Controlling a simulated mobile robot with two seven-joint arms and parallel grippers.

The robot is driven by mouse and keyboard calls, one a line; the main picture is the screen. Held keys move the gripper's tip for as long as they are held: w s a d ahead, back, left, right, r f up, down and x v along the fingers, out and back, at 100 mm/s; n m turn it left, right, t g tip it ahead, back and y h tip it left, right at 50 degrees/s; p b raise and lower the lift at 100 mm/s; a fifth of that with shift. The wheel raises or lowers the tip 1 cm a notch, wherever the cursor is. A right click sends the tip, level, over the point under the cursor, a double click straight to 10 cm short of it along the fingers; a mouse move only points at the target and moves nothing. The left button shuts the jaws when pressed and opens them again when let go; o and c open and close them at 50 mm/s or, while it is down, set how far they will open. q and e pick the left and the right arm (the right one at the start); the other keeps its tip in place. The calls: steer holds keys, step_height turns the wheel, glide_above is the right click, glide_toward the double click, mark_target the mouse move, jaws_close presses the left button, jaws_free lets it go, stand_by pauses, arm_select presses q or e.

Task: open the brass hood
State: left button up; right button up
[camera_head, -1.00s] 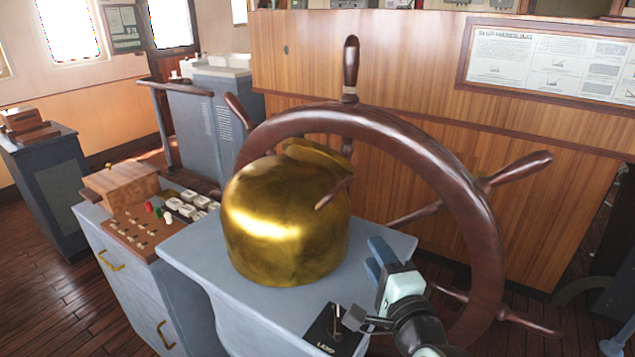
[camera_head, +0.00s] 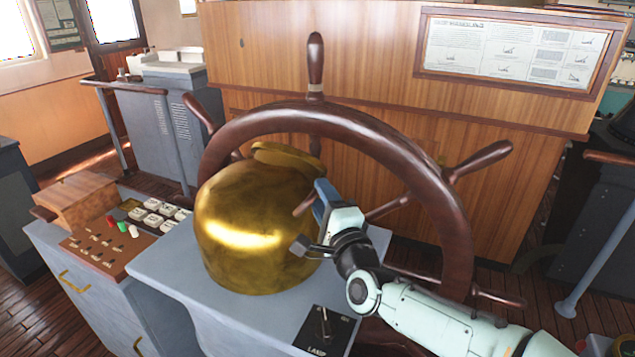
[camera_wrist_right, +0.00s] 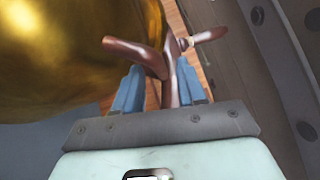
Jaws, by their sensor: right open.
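The brass hood (camera_head: 250,232) is a rounded, shiny gold cover. It sits on a grey pedestal (camera_head: 180,268) in front of the ship's wheel and looks closed. My right gripper (camera_head: 318,208) is at the hood's right side, about level with its upper half. In the right wrist view, the hood (camera_wrist_right: 60,60) fills the upper left and the open gripper (camera_wrist_right: 160,88) has blue fingers apart, with wheel spokes showing between and beyond them. I cannot tell whether a finger touches the hood. My left gripper is out of view.
The wooden ship's wheel (camera_head: 455,210) stands close behind and right of the hood, its spokes near my right gripper. A black lamp switch plate (camera_head: 326,330) is on the pedestal's front. A control console (camera_head: 110,245) with switches and buttons stands to the left.

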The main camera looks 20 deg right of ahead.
steer(key=shift+w+d+r+p, duration=0.15)
steer(key=shift+w+p, duration=0.25)
steer(key=shift+w, duration=1.1)
steer(key=shift+s+r, duration=0.1)
jaws_close()
